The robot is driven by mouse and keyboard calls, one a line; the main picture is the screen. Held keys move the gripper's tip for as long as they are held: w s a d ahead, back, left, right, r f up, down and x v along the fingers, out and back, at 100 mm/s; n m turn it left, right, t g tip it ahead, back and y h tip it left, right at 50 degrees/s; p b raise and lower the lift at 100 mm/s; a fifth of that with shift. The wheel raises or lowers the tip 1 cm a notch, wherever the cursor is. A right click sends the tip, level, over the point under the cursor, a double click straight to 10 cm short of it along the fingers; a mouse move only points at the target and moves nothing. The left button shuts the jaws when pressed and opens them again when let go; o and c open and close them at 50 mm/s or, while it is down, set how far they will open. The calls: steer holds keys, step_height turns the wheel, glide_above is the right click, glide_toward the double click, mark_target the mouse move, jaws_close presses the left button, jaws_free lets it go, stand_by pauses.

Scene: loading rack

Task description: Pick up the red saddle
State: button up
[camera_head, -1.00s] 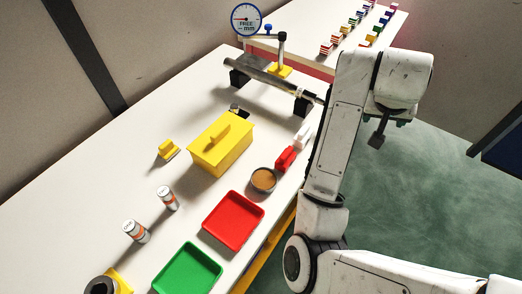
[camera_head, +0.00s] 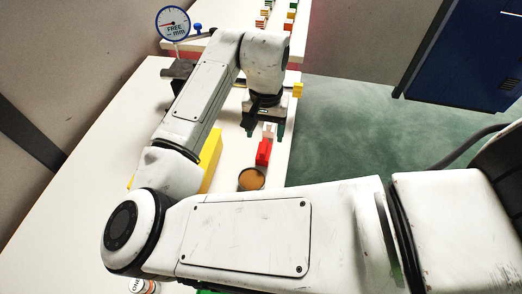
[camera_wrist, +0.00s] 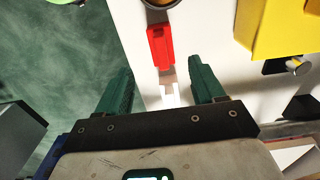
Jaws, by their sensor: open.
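The red saddle (camera_head: 263,152) lies on the white table near its right edge, next to a small white saddle-like block (camera_head: 269,130). In the wrist view the red saddle (camera_wrist: 160,45) is just beyond the fingertips, roughly in line with the gap between them, and the white block (camera_wrist: 169,95) shows between the fingers. My gripper (camera_head: 264,129) is open and empty, pointing down near the white block. Its two green fingers (camera_wrist: 160,72) are spread apart in the wrist view. I cannot tell its exact height above the table.
A round dish with brown contents (camera_head: 251,180) sits close to the red saddle. A yellow box (camera_head: 211,160) stands to the left, partly hidden by my arm. The dial gauge (camera_head: 173,23) is at the far end. Green floor lies right of the table.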

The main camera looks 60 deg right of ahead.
mark_target(264, 145)
steer(key=shift+w+f+p, duration=0.1)
steer(key=shift+f+p, duration=0.5)
steer(key=shift+f, duration=2.75)
steer(key=shift+c, duration=0.4)
steer(key=c, duration=1)
